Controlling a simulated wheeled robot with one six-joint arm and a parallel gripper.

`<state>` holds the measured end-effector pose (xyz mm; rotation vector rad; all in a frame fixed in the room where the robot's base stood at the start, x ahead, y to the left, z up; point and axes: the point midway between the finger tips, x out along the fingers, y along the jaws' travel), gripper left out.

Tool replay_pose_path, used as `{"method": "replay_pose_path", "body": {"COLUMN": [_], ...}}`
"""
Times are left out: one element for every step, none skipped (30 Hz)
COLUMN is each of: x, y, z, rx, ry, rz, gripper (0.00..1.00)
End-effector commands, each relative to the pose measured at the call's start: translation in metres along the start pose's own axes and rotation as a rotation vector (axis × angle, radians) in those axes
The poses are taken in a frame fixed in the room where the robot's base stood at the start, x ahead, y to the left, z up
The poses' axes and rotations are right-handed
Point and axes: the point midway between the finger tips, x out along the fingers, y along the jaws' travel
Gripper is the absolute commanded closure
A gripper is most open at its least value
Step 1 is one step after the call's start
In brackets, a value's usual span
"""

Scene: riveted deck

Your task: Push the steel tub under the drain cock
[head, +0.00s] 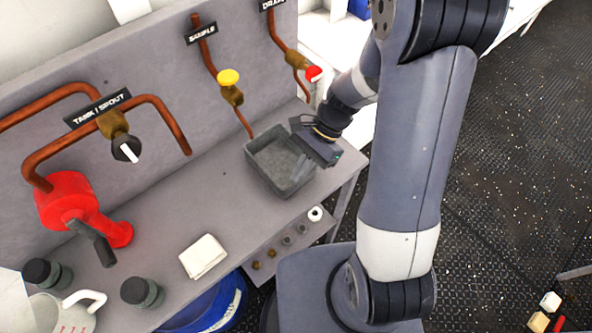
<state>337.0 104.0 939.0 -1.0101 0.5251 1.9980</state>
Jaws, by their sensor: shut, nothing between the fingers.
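The steel tub (271,178), a grey open square tub, stands on the workbench below the yellow-handled sample cock (230,88). The drain cock (302,63), brass with a red handle, is on the back panel to the right, its copper pipe bending down. My gripper (301,168) is shut with nothing in it. Its fingers are at the right side of the tub, overlapping its rim in the picture. I cannot tell whether they touch the tub or are inside it. The bench below the drain cock is partly hidden by my gripper and arm.
A red hand pump (70,205) and a tank spout cock (118,135) are at the left. A folded white cloth (203,256), dark-capped jars (142,291) and a measuring jug (62,314) lie nearer. Small fittings sit on a lower shelf (290,238). A blue drum (215,305) stands below.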

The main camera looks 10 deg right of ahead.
Motion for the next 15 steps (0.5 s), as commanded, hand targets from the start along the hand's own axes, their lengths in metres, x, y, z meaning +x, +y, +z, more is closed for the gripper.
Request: {"method": "replay_pose_path", "body": {"x": [-0.005,-0.01,-0.017,-0.022,-0.028,-0.035,-0.04,-0.045,-0.05,-0.054,-0.057,-0.06,-0.062,-0.064,-0.065], "y": [0.0,0.0,0.0,0.0,0.0,0.0,0.0,0.0,0.0,0.0,0.0,0.0,0.0,0.0,0.0], "z": [-0.019,-0.026,-0.035,-0.042,-0.049,-0.059,-0.066,-0.072,-0.08,-0.085,-0.089,-0.094,-0.097,-0.099,-0.101], "rx": [0.008,0.008,0.008,0.008,0.008,0.008,0.008,0.007,0.007,0.006,0.006,0.006,0.005,0.004,0.004], "ry": [0.02,0.021,0.02,0.021,0.021,0.022,0.022,0.022,0.022,0.022,0.022,0.022,0.022,0.022,0.022], "rz": [-0.004,-0.007,-0.007,-0.008,-0.009,-0.008,-0.009,-0.009,-0.009,-0.008,-0.008,-0.007,-0.006,-0.006,-0.006], "gripper": [1.0,1.0,1.0,1.0,1.0,1.0,1.0,1.0,1.0,1.0,1.0,1.0,1.0,1.0,1.0]}}
